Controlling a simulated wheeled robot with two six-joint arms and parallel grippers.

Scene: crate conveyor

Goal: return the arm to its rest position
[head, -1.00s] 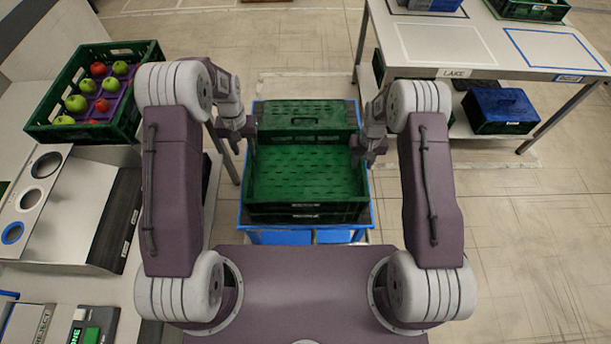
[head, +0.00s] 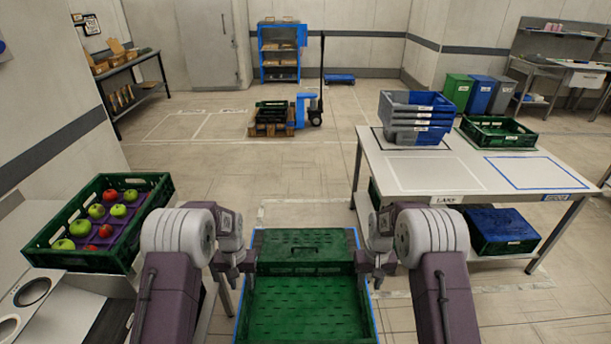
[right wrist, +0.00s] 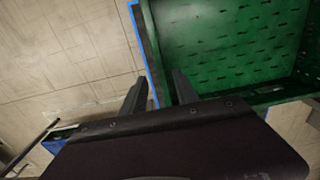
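My left gripper (head: 240,280) hangs at the left edge of the green crate (head: 308,312) in front of me, fingers apart and holding nothing I can see. My right gripper (head: 371,281) is at the crate's right edge. The crate's side and a blue edge lie beyond the fingertips. Both arms are bent forward, much alike. The crate is empty, and its near end is cut off by the head view's lower edge.
A crate of red and green apples (head: 150,222) stands at left. At right is a white table (head: 440,165) with grey-blue crates (head: 415,122) and a green crate (head: 497,130).

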